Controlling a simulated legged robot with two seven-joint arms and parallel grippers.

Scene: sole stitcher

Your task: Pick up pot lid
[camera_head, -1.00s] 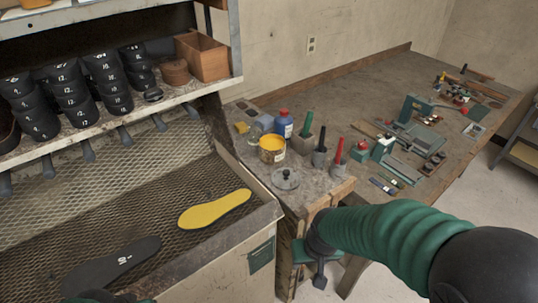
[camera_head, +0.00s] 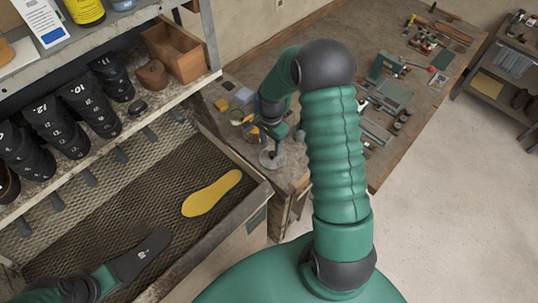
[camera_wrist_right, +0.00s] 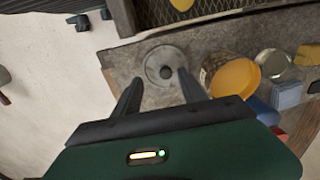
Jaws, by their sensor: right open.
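The pot lid is a round grey disc with a dark knob. It lies on the worn bench corner in the head view (camera_head: 268,160), partly hidden by my right gripper (camera_head: 276,147). In the right wrist view the lid (camera_wrist_right: 158,58) lies ahead of my open right gripper (camera_wrist_right: 160,76), the knob showing between the two fingers. I cannot tell whether the fingers touch it. The yellow-topped pot (camera_wrist_right: 235,77) stands beside the lid. My left gripper (camera_head: 80,290) is at the lower left edge near the dark sole; its jaws are unclear.
A glass jar (camera_wrist_right: 272,62) and a blue container (camera_wrist_right: 288,96) stand close to the pot. A yellow sole (camera_head: 211,193) and a dark sole (camera_head: 140,256) lie on the mesh tray. A shelf of black shoe forms (camera_head: 62,128) is at left. Tools crowd the far bench.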

